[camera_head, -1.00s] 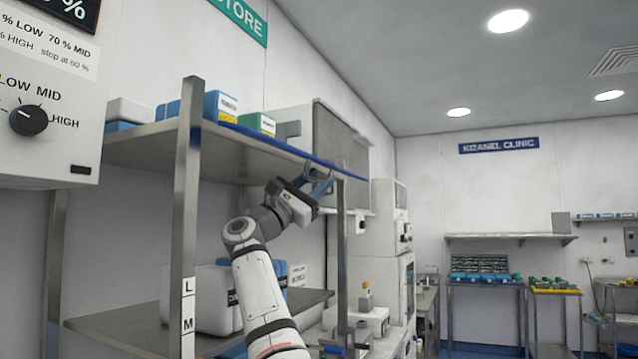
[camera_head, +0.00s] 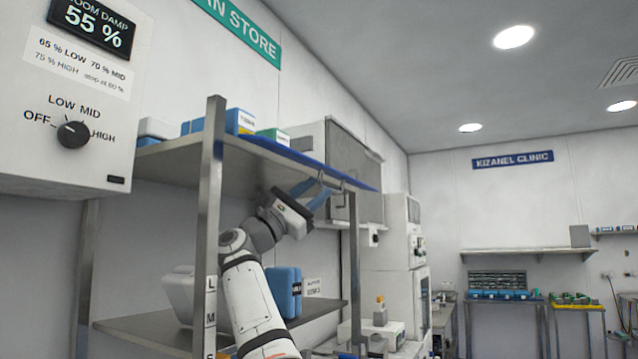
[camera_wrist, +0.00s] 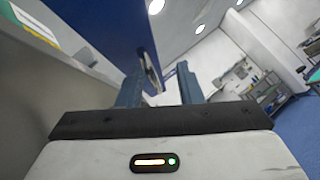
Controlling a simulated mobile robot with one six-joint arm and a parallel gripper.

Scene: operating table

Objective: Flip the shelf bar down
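The shelf bar (camera_head: 355,182) is a long blue strip along the front edge of the upper shelf. It also fills the upper left of the wrist view (camera_wrist: 95,35), with a small metal fitting (camera_wrist: 151,74) at its lower edge. My gripper (camera_head: 318,188) is just below the bar, towards its right end. In the wrist view its two blue fingers (camera_wrist: 160,88) stand apart, and the fitting shows in the gap, beyond the fingers. I cannot tell whether a finger touches the bar. Nothing is visibly gripped.
The upper shelf (camera_head: 180,158) carries blue, white and green boxes (camera_head: 240,122). A steel post (camera_head: 210,200) stands left of my arm. A lower shelf (camera_head: 150,328) holds a white bin and a blue box (camera_head: 284,290). A grey cabinet (camera_head: 345,165) is behind the bar.

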